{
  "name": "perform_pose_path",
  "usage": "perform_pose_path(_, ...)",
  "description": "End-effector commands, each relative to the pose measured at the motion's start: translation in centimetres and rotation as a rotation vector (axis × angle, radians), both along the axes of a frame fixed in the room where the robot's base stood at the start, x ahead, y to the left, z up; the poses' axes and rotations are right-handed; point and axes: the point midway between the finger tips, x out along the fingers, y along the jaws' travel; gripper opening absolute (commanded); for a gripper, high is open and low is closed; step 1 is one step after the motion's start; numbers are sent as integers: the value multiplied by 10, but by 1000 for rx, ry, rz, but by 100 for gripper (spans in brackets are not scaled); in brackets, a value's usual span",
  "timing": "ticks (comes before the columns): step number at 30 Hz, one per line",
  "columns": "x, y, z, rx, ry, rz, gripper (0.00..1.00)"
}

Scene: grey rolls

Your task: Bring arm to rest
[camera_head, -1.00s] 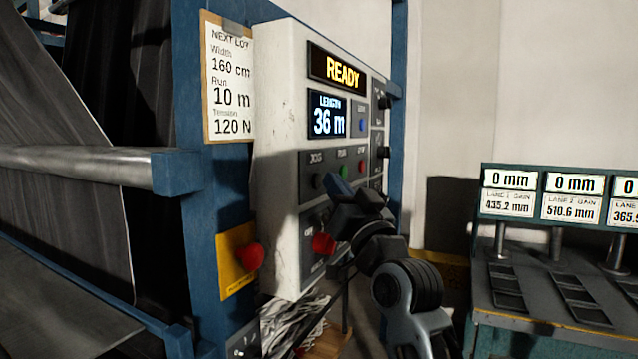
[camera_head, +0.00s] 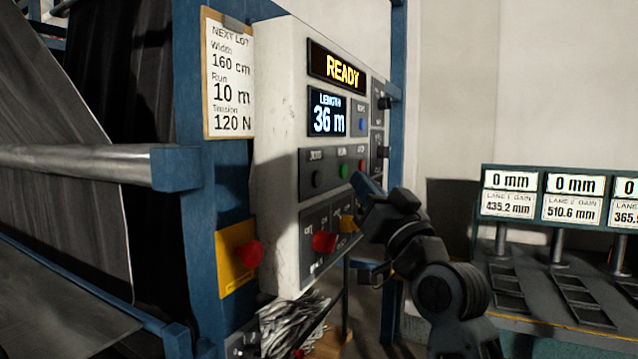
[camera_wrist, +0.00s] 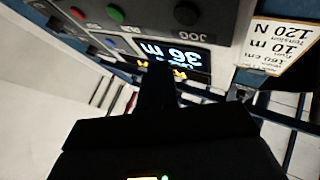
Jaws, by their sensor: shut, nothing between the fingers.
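My gripper (camera_head: 368,190) is in front of the right part of the white control panel (camera_head: 275,160) in the head view. Its fingers are together and hold nothing. It is apart from the red knob (camera_head: 324,242) to its lower left; whether its tip touches the panel face I cannot tell. The wrist view shows my gripper (camera_wrist: 158,75) dark in the middle, with the length display (camera_wrist: 172,52) upside down beyond it. My arm reaches in from the lower right of the head view.
The panel reads READY (camera_head: 338,70) and 36 m. A red button on a yellow plate (camera_head: 238,260) sits on the blue frame. A lot card (camera_head: 229,80) hangs at left. A bench with gauge displays (camera_head: 510,180) stands at right. Wall space between panel and bench is clear.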

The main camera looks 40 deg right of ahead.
Motion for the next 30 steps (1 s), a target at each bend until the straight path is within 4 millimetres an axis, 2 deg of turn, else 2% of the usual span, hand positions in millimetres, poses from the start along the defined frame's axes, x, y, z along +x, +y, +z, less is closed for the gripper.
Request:
perform_pose_path(5, -6, -2, 0, 0, 0, -1, 0)
perform_pose_path(22, -6, -1, -3, 1, 5, 0, 0)
perform_pose_path(26, -8, 8, -29, 6, 40, 3, 0)
perform_pose_path(30, -19, 30, -82, 14, 117, 7, 0)
